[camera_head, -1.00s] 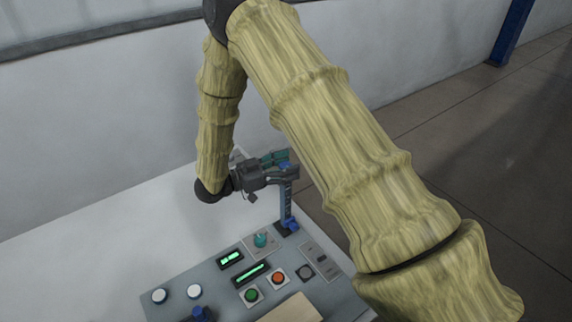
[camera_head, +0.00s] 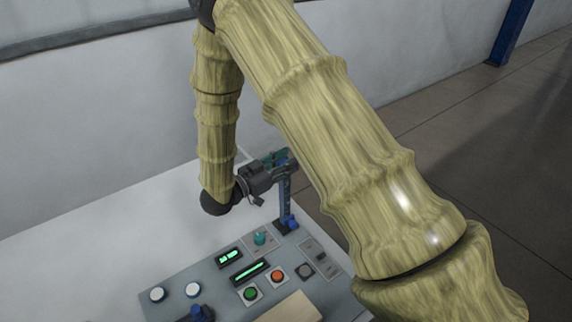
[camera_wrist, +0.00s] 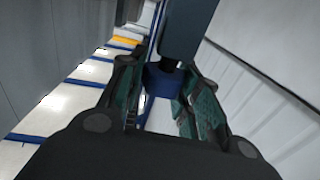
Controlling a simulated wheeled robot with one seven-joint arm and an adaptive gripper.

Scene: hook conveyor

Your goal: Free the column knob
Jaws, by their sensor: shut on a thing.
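The blue-grey column (camera_head: 285,196) stands upright at the far right corner of the control panel (camera_head: 225,284). My gripper (camera_head: 281,160) is at the column's top, partly hidden behind my upper arm. The gripper is shut on this knob. The exact contact of the pads is hard to see.
The panel carries a teal knob (camera_head: 260,238), a green button (camera_head: 250,293), an orange button (camera_head: 277,275) and two white buttons (camera_head: 192,289). A blue knob (camera_head: 292,223) is at the column's foot. White table surface (camera_head: 110,235) lies clear left of the column.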

